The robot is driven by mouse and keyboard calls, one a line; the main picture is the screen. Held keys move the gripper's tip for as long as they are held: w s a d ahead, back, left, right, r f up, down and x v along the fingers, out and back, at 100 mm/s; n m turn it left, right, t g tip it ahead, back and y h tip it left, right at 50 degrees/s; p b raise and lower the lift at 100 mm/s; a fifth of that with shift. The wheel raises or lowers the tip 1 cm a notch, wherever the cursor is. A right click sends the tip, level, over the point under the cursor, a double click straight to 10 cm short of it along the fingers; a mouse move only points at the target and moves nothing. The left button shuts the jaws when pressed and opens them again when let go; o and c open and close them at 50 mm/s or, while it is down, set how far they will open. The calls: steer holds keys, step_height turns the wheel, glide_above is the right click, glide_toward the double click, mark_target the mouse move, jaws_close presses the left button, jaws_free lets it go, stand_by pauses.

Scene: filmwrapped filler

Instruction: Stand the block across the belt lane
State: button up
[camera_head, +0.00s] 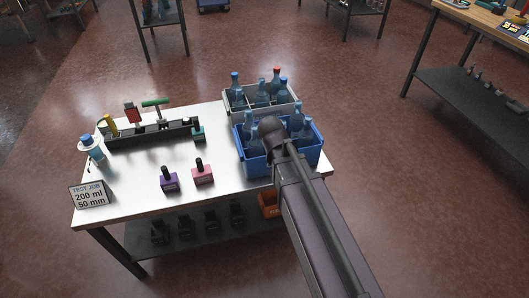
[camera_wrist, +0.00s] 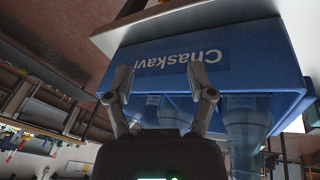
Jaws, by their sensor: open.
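A long black lane-like unit (camera_head: 150,137) runs along the back left of the white table. I take it for the belt lane, but its belt surface is too small to make out. A teal bottle (camera_head: 198,132) is at its right end. I cannot pick out the block with certainty. My gripper's fingertips are hidden behind my arm in the head view. In the wrist view my gripper (camera_wrist: 160,82) is open, its fingers apart and nothing between them. Beyond them is the blue crate (camera_wrist: 255,50) with its lettering upside down; I cannot tell whether they touch it.
The blue crate and a grey crate (camera_head: 236,106) hold clear bottles. A purple bottle (camera_head: 169,182), a pink bottle (camera_head: 203,174), a sign (camera_head: 90,195) and a blue-capped bottle (camera_head: 92,152) stand on the table (camera_head: 135,198). A green T-handle (camera_head: 155,103) rises behind the lane.

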steer(key=s+d+n+g+y+p, duration=0.1)
steer(key=s+d+g+y, duration=0.15)
steer(key=s+d, duration=0.55)
step_height(320, 180, up, 16)
steer(key=p, duration=1.6)
steer(key=shift+s+f, duration=0.15)
steer(key=shift+f, duration=0.05)
steer(key=shift+d+y, duration=0.1)
steer(key=shift+y, duration=0.15)
steer(key=shift+c, duration=0.9)
